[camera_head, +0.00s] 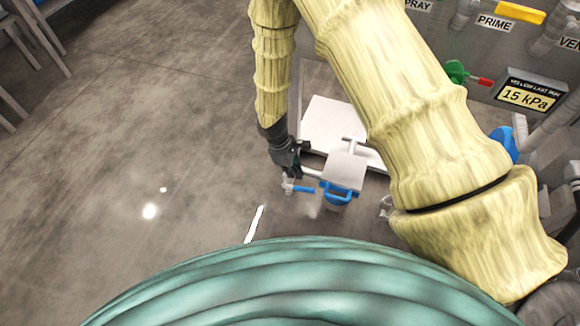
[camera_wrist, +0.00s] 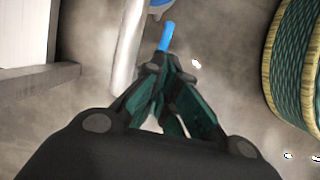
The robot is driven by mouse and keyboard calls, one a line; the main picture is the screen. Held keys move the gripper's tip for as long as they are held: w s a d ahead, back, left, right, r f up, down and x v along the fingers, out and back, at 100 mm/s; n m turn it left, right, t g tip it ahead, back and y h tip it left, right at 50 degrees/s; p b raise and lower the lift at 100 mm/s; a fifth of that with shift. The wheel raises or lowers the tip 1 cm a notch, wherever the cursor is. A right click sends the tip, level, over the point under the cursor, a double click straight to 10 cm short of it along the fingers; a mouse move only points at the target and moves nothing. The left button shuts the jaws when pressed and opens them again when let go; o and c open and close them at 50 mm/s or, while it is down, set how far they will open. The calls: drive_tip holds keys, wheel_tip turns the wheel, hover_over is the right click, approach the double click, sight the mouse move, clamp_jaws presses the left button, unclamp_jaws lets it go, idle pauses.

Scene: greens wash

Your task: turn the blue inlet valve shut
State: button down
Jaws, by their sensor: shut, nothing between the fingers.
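The blue inlet valve has a blue lever (camera_head: 304,189) on a small pale body low over the floor. In the head view the lever points right, towards a blue-trimmed vessel. In the wrist view the blue lever (camera_wrist: 167,36) stands just beyond my fingertips, beside a pale pipe. My gripper (camera_head: 290,172) is directly above the valve in the head view, pointing down. In the wrist view my gripper (camera_wrist: 162,68) has its fingertips together with nothing between them. I cannot tell whether the fingertips touch the lever.
A vessel with blue trim (camera_head: 336,197) stands right of the valve, below a white platform (camera_head: 325,122). A pale pipe (camera_wrist: 130,45) runs close left of my fingers. A green valve with a red handle (camera_head: 467,75) and a 15 kPa sign (camera_head: 530,95) are at right.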

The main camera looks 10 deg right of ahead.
sight(301, 187)
drive_tip(key=shift+b+x, duration=1.3)
drive_tip(key=shift+x, duration=1.75)
